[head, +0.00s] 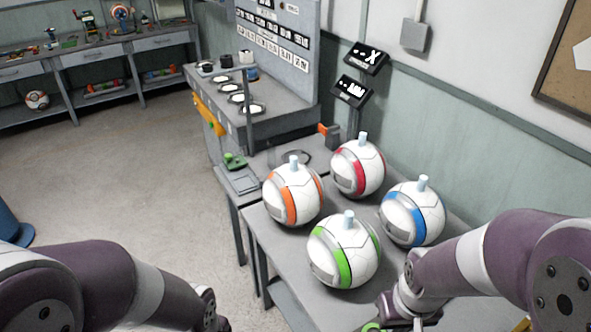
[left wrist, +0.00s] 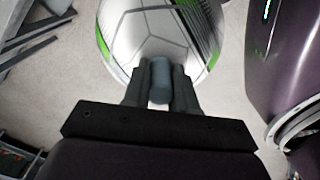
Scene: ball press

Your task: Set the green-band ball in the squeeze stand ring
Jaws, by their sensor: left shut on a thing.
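In the head view a white ball with a green band (head: 343,250) stands on the grey table with its pale blue knob up, and no gripper touches it. In the left wrist view my left gripper (left wrist: 159,82) is shut on the grey-blue knob of a white ball with green stripes (left wrist: 155,30), held over the floor; this gripper is outside the head view. My right gripper (head: 398,314) is at the bottom edge of the head view, in front of the table; its fingers are partly cut off. A dark ring (head: 297,157) shows behind the orange-band ball, beside an orange lever.
Orange-band (head: 293,195), red-band (head: 358,168) and blue-band (head: 412,213) balls stand close together on the table. A small green-topped device (head: 235,161) is at the table's left. A grey bench with a board (head: 275,45) stands behind. Open floor lies left.

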